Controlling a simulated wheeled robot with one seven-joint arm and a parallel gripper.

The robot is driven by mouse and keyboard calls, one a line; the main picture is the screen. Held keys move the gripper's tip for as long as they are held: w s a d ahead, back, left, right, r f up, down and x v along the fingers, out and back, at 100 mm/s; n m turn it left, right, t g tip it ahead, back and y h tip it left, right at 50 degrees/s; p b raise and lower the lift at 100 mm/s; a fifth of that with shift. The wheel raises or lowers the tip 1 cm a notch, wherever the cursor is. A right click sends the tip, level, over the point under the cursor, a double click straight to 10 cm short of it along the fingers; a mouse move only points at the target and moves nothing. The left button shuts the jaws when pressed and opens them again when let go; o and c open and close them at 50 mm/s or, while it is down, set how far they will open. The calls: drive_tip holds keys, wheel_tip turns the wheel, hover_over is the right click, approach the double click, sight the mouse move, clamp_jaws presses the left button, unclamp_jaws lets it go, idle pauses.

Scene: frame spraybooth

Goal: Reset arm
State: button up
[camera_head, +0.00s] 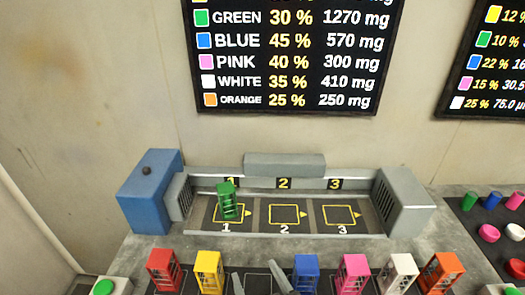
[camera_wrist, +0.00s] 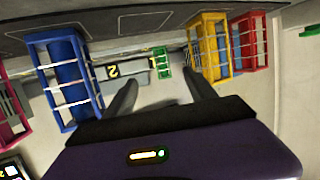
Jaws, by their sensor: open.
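My gripper (camera_wrist: 160,88) is open, with two dark fingers apart and nothing between them. In the head view my gripper (camera_head: 258,278) shows at the bottom edge, in the gap of the front row between the yellow frame (camera_head: 208,272) and the blue frame (camera_head: 306,272). A green frame (camera_head: 227,201) stands on marked square 1 of the spray booth (camera_head: 263,233), looking slightly turned. Squares 2 and 3 are empty. In the wrist view, which looks inverted, the green frame (camera_wrist: 162,64) is small and beyond the fingertips.
Red (camera_head: 163,270), pink (camera_head: 352,273), white (camera_head: 397,271) and orange (camera_head: 440,271) frames also stand in the front row. A blue box (camera_head: 150,192) and a grey vented box (camera_head: 404,203) flank the booth. Wall screens (camera_head: 290,55) list colours, percentages and weights.

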drive_tip(key=s+d+m+h, duration=0.2)
drive_tip(key=s+d, duration=0.8)
drive_tip(key=s, duration=0.4)
drive_tip(key=s+d+r+m+t+h, duration=0.1)
drive_tip(key=s+d+m+h, duration=0.1)
drive_tip(key=s+d, duration=0.9)
drive_tip(key=s+h, duration=0.1)
drive_tip(key=s, duration=0.3)
drive_tip(key=shift+r, duration=0.25)
